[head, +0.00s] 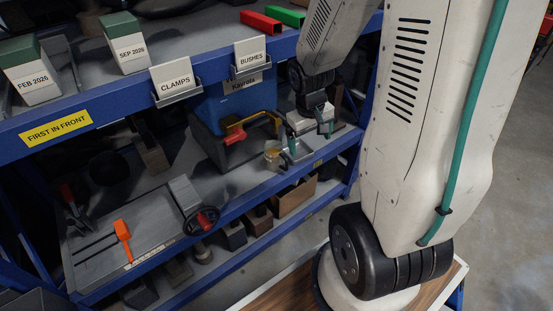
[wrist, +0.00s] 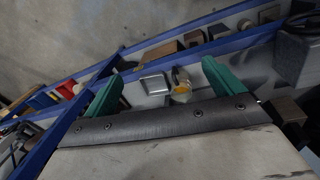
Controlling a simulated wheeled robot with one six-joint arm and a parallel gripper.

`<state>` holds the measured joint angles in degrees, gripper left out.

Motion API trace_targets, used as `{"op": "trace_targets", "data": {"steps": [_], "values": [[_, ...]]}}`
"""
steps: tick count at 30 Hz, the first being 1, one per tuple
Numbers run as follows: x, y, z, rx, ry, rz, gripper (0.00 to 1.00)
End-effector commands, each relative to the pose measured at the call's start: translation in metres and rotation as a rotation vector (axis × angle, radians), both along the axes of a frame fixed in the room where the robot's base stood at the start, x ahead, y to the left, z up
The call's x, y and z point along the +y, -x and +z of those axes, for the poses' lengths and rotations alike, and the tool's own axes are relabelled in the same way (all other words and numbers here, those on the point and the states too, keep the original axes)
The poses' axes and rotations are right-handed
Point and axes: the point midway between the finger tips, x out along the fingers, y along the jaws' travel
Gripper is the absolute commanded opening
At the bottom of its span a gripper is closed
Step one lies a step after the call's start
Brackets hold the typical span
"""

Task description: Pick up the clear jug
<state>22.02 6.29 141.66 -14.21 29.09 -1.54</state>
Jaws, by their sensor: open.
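The clear jug (head: 273,157) stands on the middle shelf near its front edge, with something yellow-orange in it. In the wrist view the jug (wrist: 181,88) shows between my two teal fingers, closer to the right one and beyond the fingertips. My gripper (head: 308,139) is open and empty. In the head view it is just right of the jug, over the same shelf. The fingers in the wrist view (wrist: 164,80) are wide apart, and no contact with the jug shows.
A small metal tray (wrist: 154,84) sits beside the jug. The blue upper shelf beam (head: 115,97) crosses above. Boxes (head: 292,197) fill the lower shelf.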

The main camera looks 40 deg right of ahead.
Motion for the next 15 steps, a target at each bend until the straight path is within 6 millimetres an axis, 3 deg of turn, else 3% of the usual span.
{"op": "trace_targets", "data": {"steps": [1, 7, 15], "values": [[-0.015, -0.014, -0.025, -0.044, 0.008, 0.021, 0.93], [-0.054, -0.071, -0.105, -0.31, 0.029, 0.144, 0.93], [-0.062, -0.106, -0.183, -0.675, -0.026, 0.244, 0.93]]}}
